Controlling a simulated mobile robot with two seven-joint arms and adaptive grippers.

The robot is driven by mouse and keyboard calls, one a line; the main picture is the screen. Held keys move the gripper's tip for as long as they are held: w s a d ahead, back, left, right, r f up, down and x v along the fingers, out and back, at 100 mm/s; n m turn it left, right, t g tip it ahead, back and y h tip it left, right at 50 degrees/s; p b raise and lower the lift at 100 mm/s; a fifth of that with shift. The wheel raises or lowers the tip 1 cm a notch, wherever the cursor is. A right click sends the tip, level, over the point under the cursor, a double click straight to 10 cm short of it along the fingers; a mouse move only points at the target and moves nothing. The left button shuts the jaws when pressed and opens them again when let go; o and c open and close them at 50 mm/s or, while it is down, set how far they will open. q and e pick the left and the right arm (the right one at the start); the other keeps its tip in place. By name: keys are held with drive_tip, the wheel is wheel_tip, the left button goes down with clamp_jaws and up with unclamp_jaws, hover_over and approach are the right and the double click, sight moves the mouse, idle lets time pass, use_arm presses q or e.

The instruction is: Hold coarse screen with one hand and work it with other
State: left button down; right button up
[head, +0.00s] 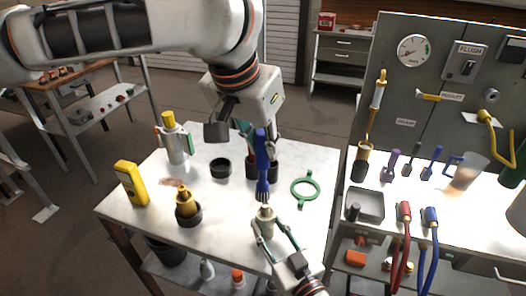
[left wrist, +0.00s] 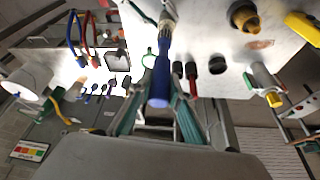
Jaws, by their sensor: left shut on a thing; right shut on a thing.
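My left gripper (head: 259,132) is shut on the handle of a blue brush (head: 262,163), which hangs with its dark bristles down. The brush also shows in the left wrist view (left wrist: 160,82), between the teal fingers. My right gripper (head: 268,232) is shut on a small beige cylinder, seemingly the coarse screen (head: 265,213), and holds it upright over the table's front part. The bristles are right above the top of the screen in the head view; I cannot tell whether they touch it. My right gripper's fingers partly cover the screen's lower part.
The table (head: 150,222) also holds a green ring (head: 305,203), a black cup (head: 220,168), a yellow meter (head: 131,184), a yellow part in a black holder (head: 187,204) and a yellow-capped canister (head: 174,142). A bench with a grey tray (head: 364,205) and hoses stands right.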

sight(263, 132)
use_arm(q)
drive_tip(key=shift+r, duration=1.9)
